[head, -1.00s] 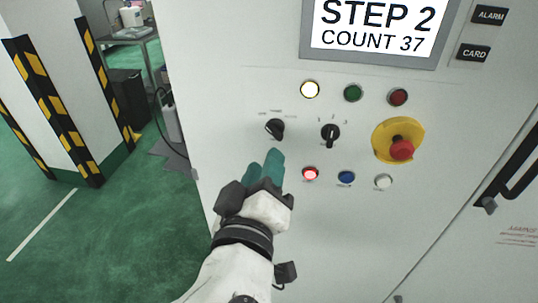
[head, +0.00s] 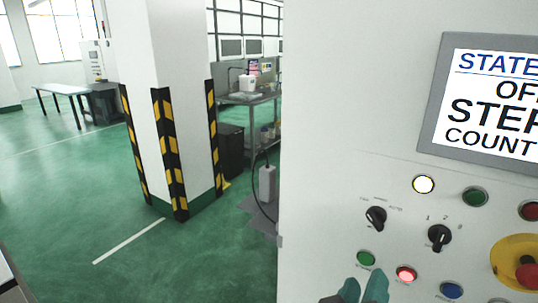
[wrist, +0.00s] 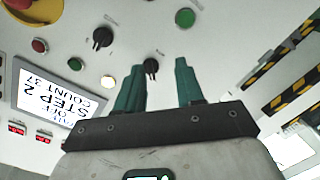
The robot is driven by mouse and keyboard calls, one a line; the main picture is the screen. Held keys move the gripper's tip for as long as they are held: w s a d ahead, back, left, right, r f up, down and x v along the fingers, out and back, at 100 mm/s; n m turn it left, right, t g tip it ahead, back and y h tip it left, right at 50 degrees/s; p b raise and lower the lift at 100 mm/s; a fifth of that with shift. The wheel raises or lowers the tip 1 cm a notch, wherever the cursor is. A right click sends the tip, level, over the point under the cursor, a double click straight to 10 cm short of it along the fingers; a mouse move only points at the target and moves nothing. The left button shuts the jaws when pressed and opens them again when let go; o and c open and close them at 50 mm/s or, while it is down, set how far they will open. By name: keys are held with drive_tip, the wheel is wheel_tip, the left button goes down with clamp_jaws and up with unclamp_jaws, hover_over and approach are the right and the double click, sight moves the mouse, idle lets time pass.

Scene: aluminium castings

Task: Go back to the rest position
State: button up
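My gripper (head: 362,284) shows at the bottom edge of the head view, just below the green button (head: 366,258) of the control panel (head: 330,200). Only its teal fingertips and a little of its body show there. In the wrist view my gripper (wrist: 159,66) has its two fingers apart with nothing between them. The panel, its green button (wrist: 185,18) and a black selector knob (wrist: 151,68) lie beyond the fingers. I cannot see the fingers touching anything.
The panel carries a screen (head: 490,100), knobs, a lit red button (head: 405,274) and a red emergency stop on yellow. To the left stand a striped pillar (head: 172,150) and a grey trolley (head: 250,99). Green floor (head: 70,200) is open at left.

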drive_tip(key=s+d+f+g+y, duration=0.1)
drive_tip(key=s+d+f+g, duration=0.1)
drive_tip(key=d+f, duration=0.35)
drive_tip(key=s+d+f+m+g+y, duration=0.1)
drive_tip(key=s+d+f+g+y, duration=0.15)
drive_tip(key=f, duration=0.55)
drive_tip(key=s+d+f+g, duration=0.1)
drive_tip(key=d+f+g, duration=0.15)
drive_tip(key=f, duration=0.45)
drive_tip(key=s+d+f+m+g+y, duration=0.1)
drive_tip(key=s+f+g+y, duration=0.4)
drive_tip(key=s+f, duration=0.8)
drive_tip(key=s+y, duration=0.1)
drive_tip(key=s, duration=0.1)
drive_tip(key=shift+s+d+m, duration=0.35)
drive_tip(key=shift+m, duration=0.05)
drive_tip(key=shift+f, duration=0.1)
